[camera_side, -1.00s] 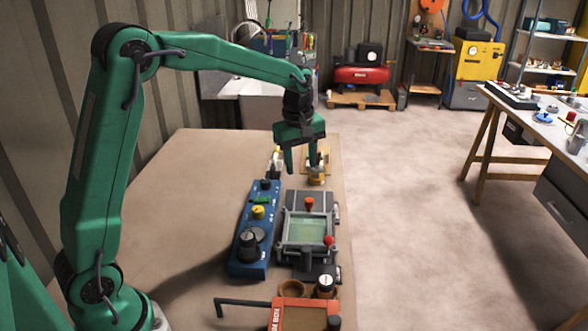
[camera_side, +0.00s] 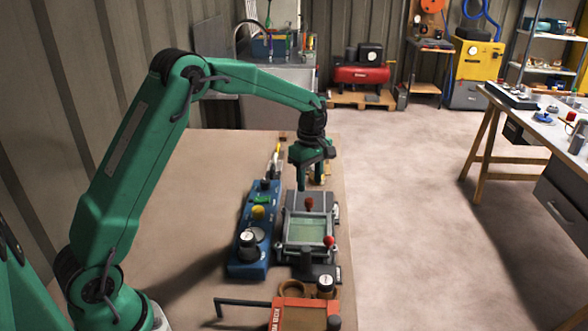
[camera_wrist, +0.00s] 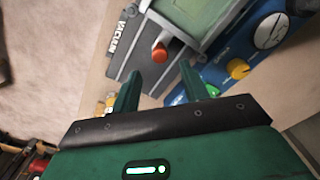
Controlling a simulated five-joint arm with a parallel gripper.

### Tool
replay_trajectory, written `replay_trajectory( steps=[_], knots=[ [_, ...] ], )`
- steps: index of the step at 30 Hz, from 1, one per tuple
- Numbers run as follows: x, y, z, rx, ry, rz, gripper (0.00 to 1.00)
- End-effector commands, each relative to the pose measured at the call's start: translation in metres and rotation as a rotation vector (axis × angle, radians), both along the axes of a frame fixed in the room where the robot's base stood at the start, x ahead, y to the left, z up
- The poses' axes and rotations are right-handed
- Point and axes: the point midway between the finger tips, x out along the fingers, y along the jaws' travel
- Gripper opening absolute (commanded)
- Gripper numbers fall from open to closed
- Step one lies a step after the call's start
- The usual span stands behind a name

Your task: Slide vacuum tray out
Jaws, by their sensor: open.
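A grey box (camera_side: 296,258) with a pale green window (camera_side: 307,229) stands at the table's right edge in the side view. It also shows at the top of the wrist view (camera_wrist: 130,66), with a partly readable label like "VACUUM". A red knob (camera_side: 309,203) is at its far end; the knob also shows in the wrist view (camera_wrist: 159,53). My gripper (camera_side: 311,188) is open and empty, pointing down just beyond that end. In the wrist view its fingertips (camera_wrist: 160,72) lie to either side of the knob, apart from it. Which part is the tray is unclear.
A blue control box (camera_side: 248,262) with knobs stands left of the grey box. An orange-red box (camera_side: 296,318) and a black hooked rod (camera_side: 237,301) are at the front. A second red knob (camera_side: 328,240) sits on the near right. The table's left side is clear.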

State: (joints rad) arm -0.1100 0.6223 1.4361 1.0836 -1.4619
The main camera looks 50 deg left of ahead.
Motion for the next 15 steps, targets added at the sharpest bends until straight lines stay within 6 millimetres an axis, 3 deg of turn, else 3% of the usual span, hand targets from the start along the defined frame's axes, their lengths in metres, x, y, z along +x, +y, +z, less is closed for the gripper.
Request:
replay_trajectory(
  steps=[15],
  knots=[
    [0.0,0.0,-0.057,0.0,0.001,-0.001,0.45]
  ],
)
